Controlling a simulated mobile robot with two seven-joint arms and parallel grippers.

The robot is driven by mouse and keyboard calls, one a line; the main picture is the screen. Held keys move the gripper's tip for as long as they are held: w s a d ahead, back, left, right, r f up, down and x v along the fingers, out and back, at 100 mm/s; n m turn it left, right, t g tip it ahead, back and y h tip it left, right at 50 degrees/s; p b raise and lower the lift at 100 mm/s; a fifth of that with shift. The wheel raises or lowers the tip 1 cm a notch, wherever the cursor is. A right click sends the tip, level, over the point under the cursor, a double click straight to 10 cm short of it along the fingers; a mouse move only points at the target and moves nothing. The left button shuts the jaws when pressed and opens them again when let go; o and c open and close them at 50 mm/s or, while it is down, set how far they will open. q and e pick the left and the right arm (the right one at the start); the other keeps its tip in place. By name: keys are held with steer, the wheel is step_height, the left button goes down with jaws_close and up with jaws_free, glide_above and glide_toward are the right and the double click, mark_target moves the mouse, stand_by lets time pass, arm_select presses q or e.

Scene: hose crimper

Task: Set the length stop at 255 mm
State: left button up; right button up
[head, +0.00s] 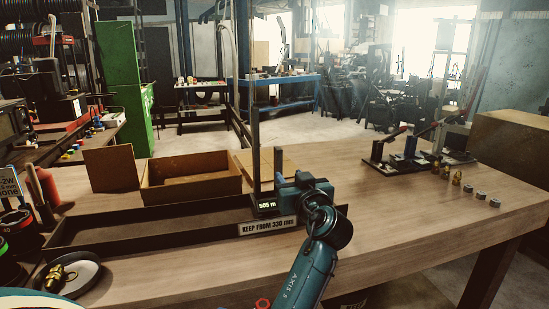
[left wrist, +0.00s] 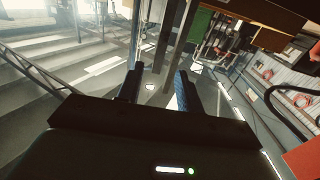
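The length stop's small display (head: 267,205) reads "505 m", with the rest of the reading cut off. It sits beside a dark upright post (head: 255,150) at the right end of a long, low dark trough (head: 150,228). My left gripper (head: 283,187) is right at the stop, and its body hides part of it. In the left wrist view, the two fingers (left wrist: 158,88) stand apart with upright posts (left wrist: 165,35) beyond and between them. Contact with the stop cannot be told. My right gripper is not in view.
A label (head: 268,227) reading "KEEP FROM 330 mm" is on the trough's front. A dish of brass fittings (head: 75,274) is at front left. Crimping tools (head: 410,155) and small fittings stand at right. The table's (head: 400,215) right-middle is clear.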

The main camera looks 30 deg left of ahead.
mark_target(276, 160)
arm_select(q)
steer(key=p+x, duration=0.2)
steer(key=x, duration=1)
steer(key=shift+s, duration=0.1)
steer(key=shift+c, duration=0.4)
jaws_close()
